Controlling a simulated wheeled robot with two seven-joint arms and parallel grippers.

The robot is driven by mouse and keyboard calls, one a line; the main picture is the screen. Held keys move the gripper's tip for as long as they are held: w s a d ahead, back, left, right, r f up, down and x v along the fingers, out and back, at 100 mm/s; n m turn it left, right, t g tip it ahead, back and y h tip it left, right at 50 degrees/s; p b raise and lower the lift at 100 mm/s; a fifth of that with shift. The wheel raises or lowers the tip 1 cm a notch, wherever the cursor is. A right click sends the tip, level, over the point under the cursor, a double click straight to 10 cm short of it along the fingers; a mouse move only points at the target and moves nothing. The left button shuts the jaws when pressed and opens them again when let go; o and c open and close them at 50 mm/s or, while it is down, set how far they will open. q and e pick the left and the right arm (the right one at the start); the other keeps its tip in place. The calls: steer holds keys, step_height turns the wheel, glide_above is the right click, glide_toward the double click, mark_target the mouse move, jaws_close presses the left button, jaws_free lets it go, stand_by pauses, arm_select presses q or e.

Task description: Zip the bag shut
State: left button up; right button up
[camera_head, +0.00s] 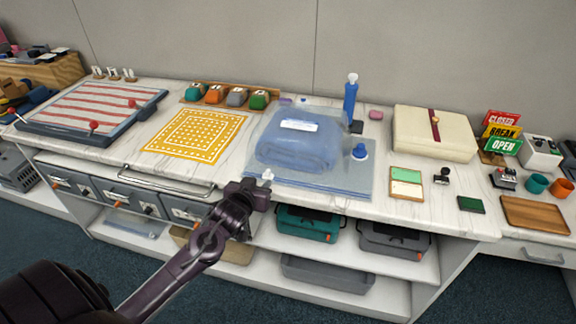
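A clear bluish plastic bag (346,179) lies flat on the marble counter, with a folded blue bundle (295,150) inside under a white label (299,125). A round blue cap (360,152) sits on its right part. A small white piece, perhaps the zip slider (267,174), is at the bag's front left corner. My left gripper (258,186) is at the counter's front edge, just in front of that white piece. I cannot tell whether it touches the piece or how far its fingers are apart. My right gripper is not in view.
A blue pump-like bottle (350,95) stands behind the bag. A yellow patterned mat (197,135) lies to the left and a cream box (433,132) with a dark red band to the right. Drawers (127,196) and shelved bins (308,222) are below the counter.

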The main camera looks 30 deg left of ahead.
mark_target(267, 172)
arm_select(q)
steer(key=shift+r+p+x, duration=0.15)
steer(key=shift+x, duration=1.7)
steer(key=shift+r+p+x, duration=0.15)
steer(key=shift+x, duration=1.7)
steer(key=shift+w+a, duration=0.1)
jaws_close()
